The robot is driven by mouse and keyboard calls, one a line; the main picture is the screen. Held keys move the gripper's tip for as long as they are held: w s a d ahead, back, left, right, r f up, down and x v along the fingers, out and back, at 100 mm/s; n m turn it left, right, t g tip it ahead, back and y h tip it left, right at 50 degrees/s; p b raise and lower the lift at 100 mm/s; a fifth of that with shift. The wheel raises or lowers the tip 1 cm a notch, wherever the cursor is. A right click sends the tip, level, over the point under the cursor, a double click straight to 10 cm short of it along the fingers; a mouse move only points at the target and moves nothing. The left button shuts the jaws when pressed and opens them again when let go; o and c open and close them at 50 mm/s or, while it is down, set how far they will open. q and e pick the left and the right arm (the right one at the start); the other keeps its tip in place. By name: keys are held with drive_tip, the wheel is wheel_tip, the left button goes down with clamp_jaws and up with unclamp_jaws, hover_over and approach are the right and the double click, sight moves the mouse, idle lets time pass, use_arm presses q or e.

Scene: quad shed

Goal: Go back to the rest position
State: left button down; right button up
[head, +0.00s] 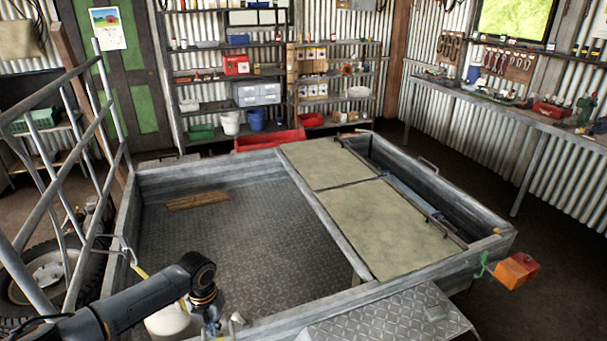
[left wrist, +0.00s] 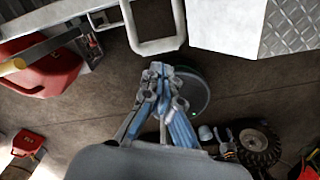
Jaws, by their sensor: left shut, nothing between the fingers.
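My left arm comes into the head view from the lower left. Its wrist and part of my left gripper (head: 214,325) show at the bottom edge, beside the near wall of the trailer (head: 270,328). In the left wrist view my left gripper (left wrist: 160,75) has its fingers together with nothing between them, above a dark floor. My right gripper is not in either view.
The trailer bed holds a short wooden board (head: 197,201) and pale panels (head: 375,227). A metal rail frame (head: 65,165) stands at the left. An orange lamp (head: 516,270) sticks out at the right. A red container (left wrist: 40,65) is left of the gripper in the wrist view.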

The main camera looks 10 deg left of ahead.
use_arm(q)
drive_tip(key=s+d+f+n+t+h, duration=0.1)
drive_tip(key=s+d+n, duration=0.65)
drive_tip(key=d, duration=0.25)
drive_tip(key=s+d+n+t+h, duration=0.1)
drive_tip(key=s+d+n+h, duration=0.1)
drive_tip(key=s+d+n, duration=0.7)
drive_tip(key=s+a+r+n+t+y, duration=0.1)
drive_tip(key=s+a+r+n, duration=0.3)
drive_tip(key=n, duration=0.5)
drive_tip(key=s+a+r+n+t+y, duration=0.1)
drive_tip(key=s+a+r+n+y, duration=0.2)
drive_tip(key=s+n, duration=0.4)
wheel_tip(320, 180, down, 29)
drive_tip(key=g+h+b, duration=0.1)
drive_tip(key=g+b, duration=0.1)
drive_tip(key=b, duration=0.3)
drive_tip(key=s+a+f+b, duration=0.1)
drive_tip(key=s+f+b, duration=0.1)
drive_tip(key=s+f, duration=0.6)
drive_tip(key=s+a+f+g+b, duration=0.1)
drive_tip(key=s+a+f, duration=0.1)
drive_tip(key=s+f, duration=0.6)
wheel_tip(320, 180, down, 6)
drive_tip(key=shift+s+r+n+b, duration=0.1)
drive_tip(key=shift+s+n+b, duration=0.25)
drive_tip(key=shift+a, duration=0.1)
